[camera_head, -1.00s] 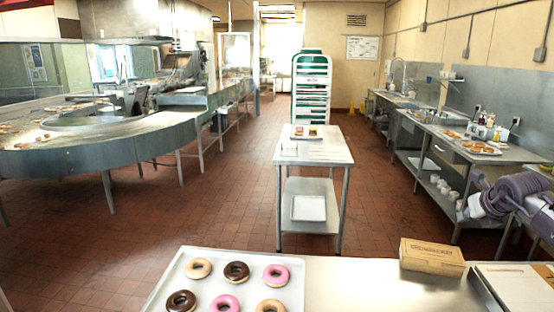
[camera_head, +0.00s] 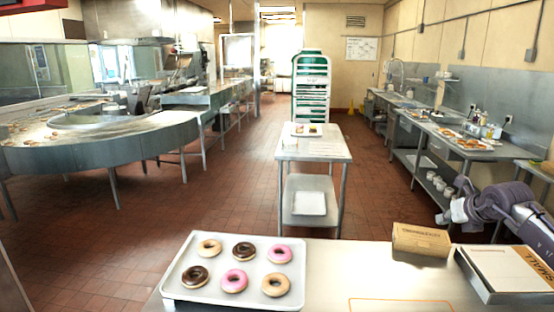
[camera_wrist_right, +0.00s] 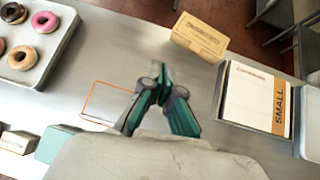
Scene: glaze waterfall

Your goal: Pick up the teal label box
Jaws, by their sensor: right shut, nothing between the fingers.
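A pale teal box (camera_wrist_right: 58,143) lies at the lower left of the right wrist view, on the counter. It is partly cut off by my own arm's body, and I cannot read a label on it. It does not show in the head view. My right gripper (camera_wrist_right: 157,78) is shut and empty over the counter, to the right of the teal box and apart from it. My left gripper is not in view.
A tray (camera_head: 170,290) of donuts stands on the counter (camera_head: 330,262). A brown box (camera_head: 421,239) and a flat white carton marked SMALL (camera_head: 505,268) lie to the right. An orange outline (camera_head: 400,300) marks bare counter. A cream box (camera_wrist_right: 18,143) sits beside the teal one.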

